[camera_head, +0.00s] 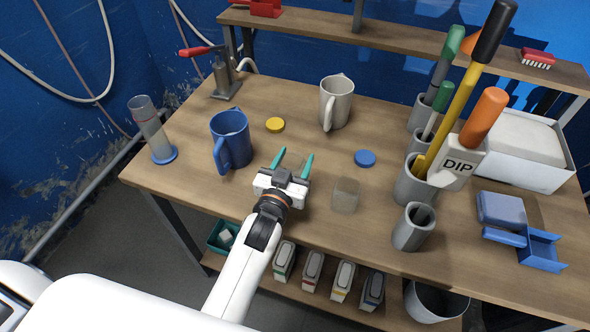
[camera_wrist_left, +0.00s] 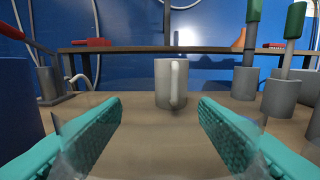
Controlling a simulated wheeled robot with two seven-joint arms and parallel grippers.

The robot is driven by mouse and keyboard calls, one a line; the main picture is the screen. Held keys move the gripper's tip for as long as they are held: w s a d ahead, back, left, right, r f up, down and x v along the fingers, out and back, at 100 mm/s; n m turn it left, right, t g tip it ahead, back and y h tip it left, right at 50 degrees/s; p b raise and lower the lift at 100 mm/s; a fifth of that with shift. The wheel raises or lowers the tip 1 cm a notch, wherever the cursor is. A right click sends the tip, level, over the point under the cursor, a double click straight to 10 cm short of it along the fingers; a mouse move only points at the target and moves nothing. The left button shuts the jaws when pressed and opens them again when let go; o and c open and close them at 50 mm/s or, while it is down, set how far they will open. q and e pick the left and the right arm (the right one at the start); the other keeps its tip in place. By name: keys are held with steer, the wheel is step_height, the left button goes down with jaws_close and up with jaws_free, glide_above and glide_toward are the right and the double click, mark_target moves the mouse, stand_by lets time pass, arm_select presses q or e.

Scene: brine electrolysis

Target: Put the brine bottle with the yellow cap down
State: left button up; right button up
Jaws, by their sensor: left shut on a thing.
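My left gripper (camera_head: 293,158) reaches over the front middle of the wooden table (camera_head: 300,95), teal fingers pointing to the back. In the left wrist view, its fingers (camera_wrist_left: 160,125) stand wide apart, with faint see-through edges around them. They are shut on a clear thing that hardly shows; I cannot tell its full shape or whether it touches the table. My right gripper is not in view.
A blue mug (camera_head: 231,140) stands left of the gripper, a grey-white mug (camera_head: 336,102) behind it. Grey holders with tools (camera_head: 413,228) fill the right. Several cartons (camera_head: 341,281) stand below.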

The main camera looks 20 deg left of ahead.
mark_target(295, 168)
arm_select(q)
step_height(295, 168, down, 3)
steer(key=shift+r, duration=0.2)
steer(key=shift+f, duration=0.1)
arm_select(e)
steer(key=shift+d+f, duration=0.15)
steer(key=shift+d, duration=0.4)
arm_select(q)
steer(key=shift+f, duration=0.2)
steer(key=o, duration=1.1)
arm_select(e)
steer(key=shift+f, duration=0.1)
arm_select(q)
steer(key=shift+r, duration=0.15)
steer(key=shift+s+r, duration=0.1)
steer(key=s+b, duration=0.1)
steer(key=s, duration=1.1)
steer(key=shift+a, duration=0.15)
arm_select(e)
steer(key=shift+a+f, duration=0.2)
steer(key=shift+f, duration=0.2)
